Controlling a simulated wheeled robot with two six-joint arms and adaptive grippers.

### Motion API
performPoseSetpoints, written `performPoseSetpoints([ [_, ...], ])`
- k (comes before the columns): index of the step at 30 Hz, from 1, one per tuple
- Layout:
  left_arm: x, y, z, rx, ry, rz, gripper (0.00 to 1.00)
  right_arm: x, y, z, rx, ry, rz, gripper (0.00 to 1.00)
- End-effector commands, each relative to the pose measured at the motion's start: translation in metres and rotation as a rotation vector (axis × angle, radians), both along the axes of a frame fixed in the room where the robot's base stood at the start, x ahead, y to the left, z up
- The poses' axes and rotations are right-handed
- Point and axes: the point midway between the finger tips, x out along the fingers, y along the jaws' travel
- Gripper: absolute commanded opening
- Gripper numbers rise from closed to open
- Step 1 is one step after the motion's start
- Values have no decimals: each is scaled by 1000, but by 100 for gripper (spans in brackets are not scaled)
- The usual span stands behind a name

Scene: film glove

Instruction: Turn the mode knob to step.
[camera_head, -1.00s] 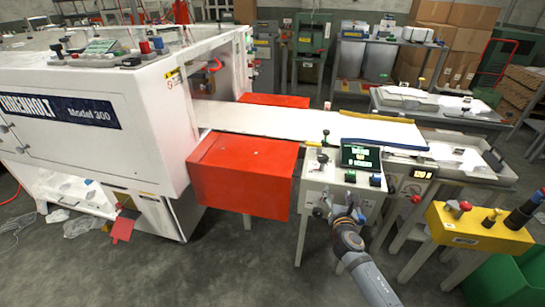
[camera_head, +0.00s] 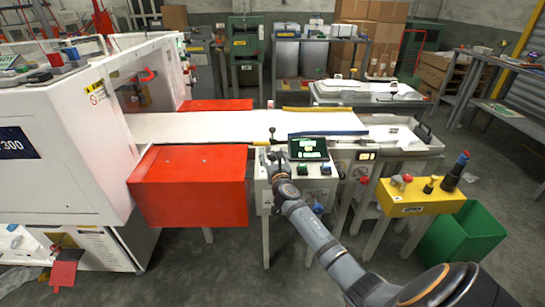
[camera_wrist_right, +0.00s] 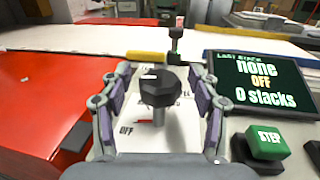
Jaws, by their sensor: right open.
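The black mode knob (camera_wrist_right: 159,88) shows in the right wrist view on a shaft above a white panel, with a white mark on its cap. An "OFF" label is printed at its lower left; other lettering is partly hidden. My right gripper (camera_wrist_right: 160,76) is open, with one finger on each side of the knob, apparently apart from it. In the head view my right gripper (camera_head: 277,165) is over the left part of the control panel (camera_head: 264,198) and hides the knob. The display (camera_wrist_right: 262,82) reads "none", "OFF", "0 stacks". My left gripper is out of view.
A green "STEP" button (camera_wrist_right: 268,141) sits right of the knob. A small lever (camera_wrist_right: 176,40) stands behind it. A red box (camera_head: 190,187) borders the panel's left. A yellow button box (camera_head: 420,196) and green bin (camera_head: 463,236) are at right.

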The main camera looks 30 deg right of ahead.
Motion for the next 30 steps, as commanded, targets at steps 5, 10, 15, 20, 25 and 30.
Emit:
performPoseSetpoints([
  [5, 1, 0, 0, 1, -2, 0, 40, 2, -1, 0, 1, 0, 1, 62],
  [10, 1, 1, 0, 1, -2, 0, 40, 2, -1, 0, 1, 0, 1, 52],
  [15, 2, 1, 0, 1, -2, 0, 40, 2, -1, 0, 1, 0, 1, 29],
  [20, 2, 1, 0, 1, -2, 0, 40, 2, -1, 0, 1, 0, 1, 7],
  [25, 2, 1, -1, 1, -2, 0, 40, 2, 0, 0, 2, -1, -8, 6],
  [30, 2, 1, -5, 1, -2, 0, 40, 2, 0, -2, 3, 0, -54, 6],
])
